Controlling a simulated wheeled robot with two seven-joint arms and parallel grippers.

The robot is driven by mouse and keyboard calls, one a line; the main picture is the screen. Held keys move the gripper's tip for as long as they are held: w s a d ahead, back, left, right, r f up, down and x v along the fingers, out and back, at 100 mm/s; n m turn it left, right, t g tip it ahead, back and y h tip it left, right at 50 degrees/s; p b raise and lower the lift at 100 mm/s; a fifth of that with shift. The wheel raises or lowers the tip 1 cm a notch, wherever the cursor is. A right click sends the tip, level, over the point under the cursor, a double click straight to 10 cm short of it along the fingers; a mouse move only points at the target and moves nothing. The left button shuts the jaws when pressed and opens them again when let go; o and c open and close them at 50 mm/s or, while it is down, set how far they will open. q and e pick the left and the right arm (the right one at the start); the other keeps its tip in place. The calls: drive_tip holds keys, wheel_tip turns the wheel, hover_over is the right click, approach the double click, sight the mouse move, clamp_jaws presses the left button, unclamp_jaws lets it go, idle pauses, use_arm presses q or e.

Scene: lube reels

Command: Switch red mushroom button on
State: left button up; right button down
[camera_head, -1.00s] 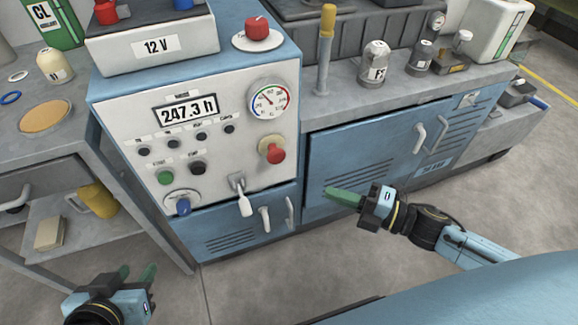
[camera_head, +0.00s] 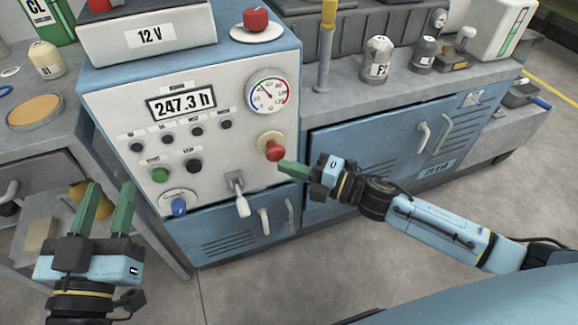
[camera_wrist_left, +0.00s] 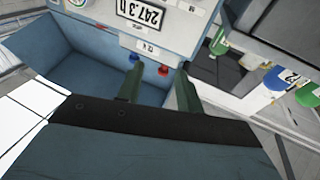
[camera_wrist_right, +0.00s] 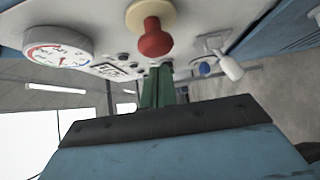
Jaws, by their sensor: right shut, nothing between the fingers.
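The red mushroom button (camera_head: 275,150) sits on a pale yellow round base on the right side of the light control panel (camera_head: 150,118). It also shows in the right wrist view (camera_wrist_right: 155,38), just beyond the fingertips. My right gripper (camera_head: 284,165) is shut and empty, its green fingertips close below and right of the button; I cannot tell whether they touch it. The closed fingers show in the right wrist view (camera_wrist_right: 158,72). My left gripper (camera_head: 108,190) is open and empty in front of the panel's lower left, above the floor.
Beside the button are a round gauge (camera_head: 269,91), a white toggle lever (camera_head: 239,195), a blue knob (camera_head: 179,206) and a green button (camera_head: 160,175). A red knob (camera_head: 256,20) stands on top of the cabinet. Blue cabinet doors (camera_head: 370,165) lie to the right.

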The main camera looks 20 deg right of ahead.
sight(280, 155)
use_arm(q)
drive_tip(key=shift+s+d+r+t, duration=0.1)
drive_tip(key=shift+s+r+t, duration=0.15)
drive_tip(key=shift+r+t, duration=0.65)
use_arm(e)
drive_tip(key=shift+w, duration=0.6)
use_arm(q)
drive_tip(key=shift+r, duration=0.1)
use_arm(e)
drive_tip(key=shift+w, duration=0.1)
